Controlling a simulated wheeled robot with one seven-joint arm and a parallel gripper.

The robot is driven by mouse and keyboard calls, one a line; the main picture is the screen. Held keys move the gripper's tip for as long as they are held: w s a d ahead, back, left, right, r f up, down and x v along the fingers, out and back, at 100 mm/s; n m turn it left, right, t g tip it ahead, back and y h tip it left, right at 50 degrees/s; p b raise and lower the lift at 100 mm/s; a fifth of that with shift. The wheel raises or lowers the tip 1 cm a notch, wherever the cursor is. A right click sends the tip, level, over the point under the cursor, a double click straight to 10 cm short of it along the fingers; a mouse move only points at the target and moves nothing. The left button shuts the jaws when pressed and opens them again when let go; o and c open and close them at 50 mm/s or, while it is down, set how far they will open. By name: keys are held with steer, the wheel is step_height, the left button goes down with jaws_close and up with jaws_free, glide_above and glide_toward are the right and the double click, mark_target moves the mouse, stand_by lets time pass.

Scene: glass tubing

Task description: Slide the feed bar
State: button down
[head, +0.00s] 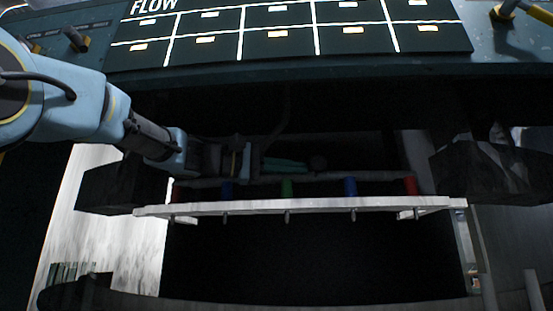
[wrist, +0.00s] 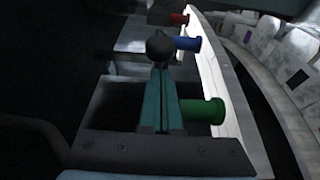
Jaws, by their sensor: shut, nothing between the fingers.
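A long pale bar (head: 320,207), likely the feed bar, runs left to right under the dark cabinet. Several red, blue and green cylinders stand along its back edge. It also shows on the right in the wrist view (wrist: 213,73). A dark round knob (head: 318,162) sits behind the bar, and it also shows in the wrist view (wrist: 160,44). My gripper (head: 303,167) has teal fingers pressed together with nothing between them. In the wrist view its tips (wrist: 162,72) point at the knob, just short of it or touching; I cannot tell which. The green cylinder (wrist: 203,111) is right beside the fingers.
A dark panel marked FLOW (head: 285,35) hangs above the recess. Dark blocks stand at the left (head: 125,185) and right (head: 485,172) ends of the bar. The recess behind the bar is dark and hard to read. A curved rail (head: 260,303) runs along the bottom.

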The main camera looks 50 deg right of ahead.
steer(key=shift+p+x, duration=0.4)
steer(key=shift+x, duration=1.05)
steer(key=shift+a, duration=0.1)
steer(key=shift+s+a+f+b, duration=0.2)
steer(key=shift+a+b, duration=0.05)
steer(key=shift+b, duration=0.3)
steer(key=s+a+b, duration=0.3)
steer(key=a+b, duration=0.1)
steer(key=shift+s+a+r+b, duration=0.2)
steer(key=shift+s+a+b, duration=0.1)
steer(key=shift+a, duration=0.1)
